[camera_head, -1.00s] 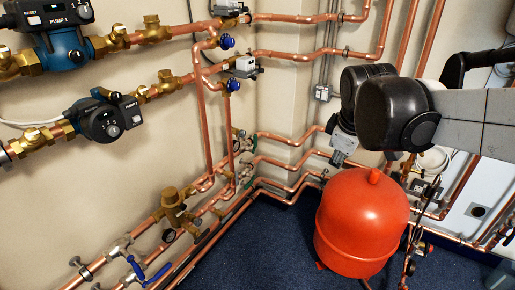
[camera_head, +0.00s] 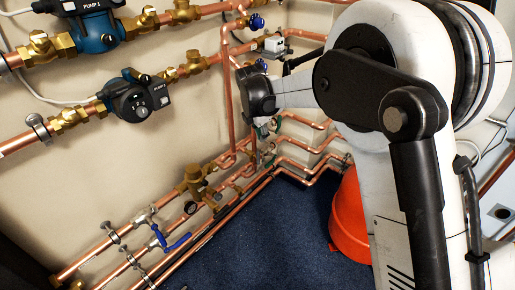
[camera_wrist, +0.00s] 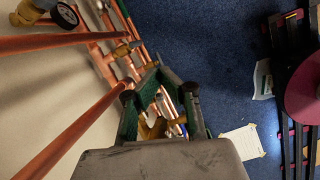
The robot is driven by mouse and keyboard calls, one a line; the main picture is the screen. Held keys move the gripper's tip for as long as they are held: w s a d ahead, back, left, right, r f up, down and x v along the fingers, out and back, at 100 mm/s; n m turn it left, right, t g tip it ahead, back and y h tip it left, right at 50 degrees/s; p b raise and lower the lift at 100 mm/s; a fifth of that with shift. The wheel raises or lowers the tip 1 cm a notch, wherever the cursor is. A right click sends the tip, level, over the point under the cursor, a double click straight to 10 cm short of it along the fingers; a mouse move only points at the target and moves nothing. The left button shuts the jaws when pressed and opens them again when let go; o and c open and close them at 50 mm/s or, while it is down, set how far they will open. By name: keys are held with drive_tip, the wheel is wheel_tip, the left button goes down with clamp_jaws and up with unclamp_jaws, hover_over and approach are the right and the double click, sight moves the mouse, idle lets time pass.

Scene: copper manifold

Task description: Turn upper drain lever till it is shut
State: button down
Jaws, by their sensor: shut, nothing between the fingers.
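Two small lever valves sit on the low copper pipes at the lower left of the head view. The upper one (camera_head: 145,216) has a pale metallic handle. I cannot tell how far either is turned. My gripper (camera_head: 264,130) hangs above and right of them, by the wall pipes, partly hidden by my wrist. In the wrist view its green fingers (camera_wrist: 158,66) are shut and empty. Through the gap between them show brass, silver and a bit of blue, beyond the gripper and apart from it.
Vertical copper pipes (camera_head: 229,100) run close to my gripper. A brass valve body (camera_head: 194,181) stands on the low pipes. Two pumps (camera_head: 140,98) hang on the left wall. A red tank (camera_head: 347,215) is partly behind my arm. The blue floor (camera_head: 250,240) is open.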

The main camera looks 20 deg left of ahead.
sight(258, 158)
drive_tip(key=a+f+n, duration=0.3)
drive_tip(key=a+f, duration=0.2)
drive_tip(key=a, duration=0.2)
drive_tip(key=b+x, duration=0.1)
drive_tip(key=x, duration=0.2)
drive_tip(key=w+d+b+x, duration=0.1)
drive_tip(key=x, duration=0.3)
drive_tip(key=b+x, duration=0.1)
drive_tip(key=x, duration=0.3)
drive_tip(key=shift+w+d, duration=0.15)
drive_tip(key=shift+w, duration=0.3)
drive_tip(key=shift+w+d+r, duration=0.1)
drive_tip(key=shift+w+d, duration=0.15)
drive_tip(key=shift+w, duration=0.35)
